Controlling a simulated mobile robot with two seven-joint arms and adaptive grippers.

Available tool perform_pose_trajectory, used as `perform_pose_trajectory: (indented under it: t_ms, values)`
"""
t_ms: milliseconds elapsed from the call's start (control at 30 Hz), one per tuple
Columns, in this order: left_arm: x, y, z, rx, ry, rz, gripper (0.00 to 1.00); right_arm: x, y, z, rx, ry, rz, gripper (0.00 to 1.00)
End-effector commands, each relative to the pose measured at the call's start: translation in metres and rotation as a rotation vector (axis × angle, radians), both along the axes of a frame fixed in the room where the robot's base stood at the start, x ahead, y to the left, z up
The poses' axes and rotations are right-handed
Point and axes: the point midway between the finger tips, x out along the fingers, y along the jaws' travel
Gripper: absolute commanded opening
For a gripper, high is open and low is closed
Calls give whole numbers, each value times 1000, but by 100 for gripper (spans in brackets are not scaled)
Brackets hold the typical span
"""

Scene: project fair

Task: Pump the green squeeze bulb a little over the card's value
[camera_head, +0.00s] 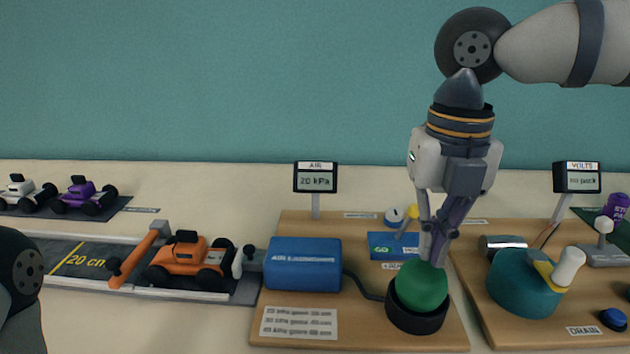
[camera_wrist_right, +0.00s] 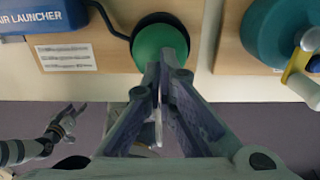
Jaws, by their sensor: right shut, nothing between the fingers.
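The green squeeze bulb (camera_head: 421,288) sits in a black round base on the wooden board of the air launcher. It also shows in the right wrist view (camera_wrist_right: 160,45). My right gripper (camera_head: 433,260) is shut and empty, pointing down with its fingertips at the top of the bulb; I cannot tell whether they touch it. The air display (camera_head: 316,180) reads 20 kPa. A white card (camera_head: 299,323) with several lines of small kPa text lies on the board; its text is hard to read. The blue air launcher box (camera_head: 304,264) joins the bulb by a black hose. My left gripper is not visible in the head view.
An orange car (camera_head: 186,258) sits on the track (camera_head: 90,262) behind an orange gate arm. A blue GO block (camera_head: 392,246) with a yellow lever is behind the bulb. A teal crank drum (camera_head: 524,284) stands on the board to the right.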

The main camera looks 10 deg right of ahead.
Motion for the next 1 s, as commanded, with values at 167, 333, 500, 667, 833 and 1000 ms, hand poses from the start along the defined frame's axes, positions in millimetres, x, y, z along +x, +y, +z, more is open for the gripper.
perform_pose_trajectory:
  t_ms: [167, 333, 500, 667, 833, 1000]
  values:
    - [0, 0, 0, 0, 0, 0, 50, 0, 0, 0, 0, 0, 0, 0]
    - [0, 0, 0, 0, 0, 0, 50, 0, 0, -5, -1, 1, 0, 0]
    - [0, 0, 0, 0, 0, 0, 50, 0, 0, -12, 0, 0, -1, 0]
    - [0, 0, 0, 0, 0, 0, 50, 0, 0, -18, -1, 0, -1, 0]
    - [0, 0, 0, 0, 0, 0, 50, 0, 0, -25, 0, 1, 0, 0]
    - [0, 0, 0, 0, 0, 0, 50, 0, 0, -28, -1, 1, 0, 0]
